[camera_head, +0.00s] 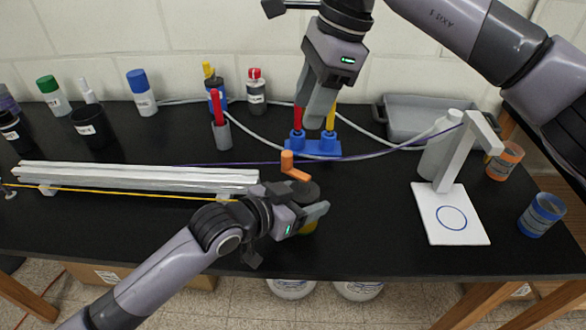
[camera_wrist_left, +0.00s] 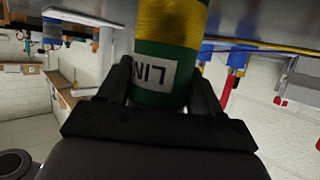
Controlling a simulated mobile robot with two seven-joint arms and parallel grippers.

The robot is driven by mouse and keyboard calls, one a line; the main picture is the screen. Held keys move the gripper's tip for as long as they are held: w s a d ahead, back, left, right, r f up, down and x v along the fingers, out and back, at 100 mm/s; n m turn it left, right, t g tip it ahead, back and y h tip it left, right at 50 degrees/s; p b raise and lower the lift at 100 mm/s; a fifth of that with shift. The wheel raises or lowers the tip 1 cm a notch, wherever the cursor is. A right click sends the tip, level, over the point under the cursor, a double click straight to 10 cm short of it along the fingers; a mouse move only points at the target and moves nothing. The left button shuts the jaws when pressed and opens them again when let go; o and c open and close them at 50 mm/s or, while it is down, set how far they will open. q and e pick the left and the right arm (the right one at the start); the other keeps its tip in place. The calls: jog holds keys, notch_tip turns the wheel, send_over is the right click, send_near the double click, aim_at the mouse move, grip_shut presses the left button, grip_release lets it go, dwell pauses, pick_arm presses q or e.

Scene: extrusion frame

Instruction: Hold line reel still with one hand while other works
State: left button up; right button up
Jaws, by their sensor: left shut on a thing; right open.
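The line reel is a green and yellow cylinder with a white label, filling the top middle of the left wrist view (camera_wrist_left: 168,50). In the head view, only a bit of its yellow side (camera_head: 309,227) and its dark top (camera_head: 306,192) show past my gripper. My left gripper (camera_head: 308,208) is shut around the reel near the front of the black table. An orange crank-like piece (camera_head: 293,168) stands just behind the reel's top; I cannot tell whether it is joined to it. My right gripper (camera_head: 317,112) is open, pointing down above a blue stand, apart from the reel.
The blue stand (camera_head: 314,148) holds red and yellow upright pieces close to my right gripper. Long white rails (camera_head: 135,178) with a yellow line lie at left. Bottles line the back.

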aim_at(287, 152)
jog(key=s+a+n+t+h, duration=0.25)
jog(key=s+n+t, duration=0.2)
jog(key=n, duration=1.25)
jog(key=shift+n, duration=0.3)
jog(key=x, duration=1.1)
jog(key=shift+w+a+f, duration=0.1)
jog(key=shift+a+f, duration=0.05)
jog(key=shift+a, duration=0.05)
grip_shut()
